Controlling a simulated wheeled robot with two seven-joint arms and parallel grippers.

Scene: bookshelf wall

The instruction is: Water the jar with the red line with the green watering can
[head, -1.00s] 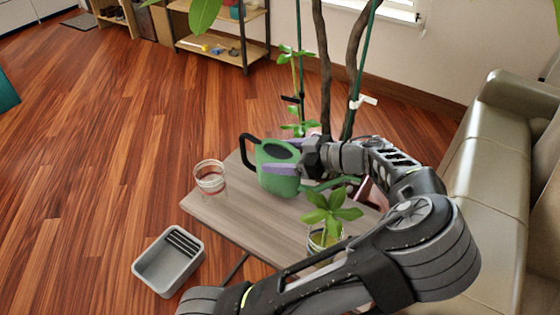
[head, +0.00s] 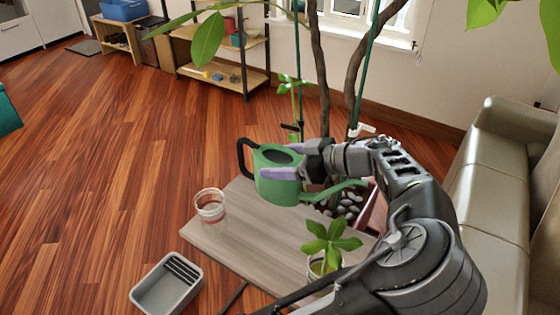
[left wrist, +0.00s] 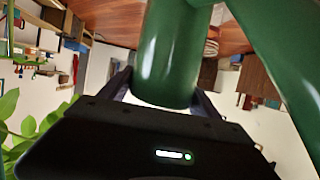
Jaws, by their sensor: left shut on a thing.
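The green watering can (head: 272,187) is held upright above the wooden table, its black handle at the left and its spout pointing right. My left gripper (head: 283,160) is shut on its body, with one purple finger on each side. In the left wrist view the can's green body (left wrist: 168,55) sits between the fingers. The glass jar with the red line (head: 210,208) stands on the table's left part, apart from the can, on the handle side. My right gripper is not in view.
The table (head: 245,235) also bears a second jar (head: 318,268) with a leafy plant, near the spout and my arm. A grey bin (head: 167,285) stands on the floor. Plant trunks (head: 320,80) rise behind the can. A sofa (head: 490,180) is at the right.

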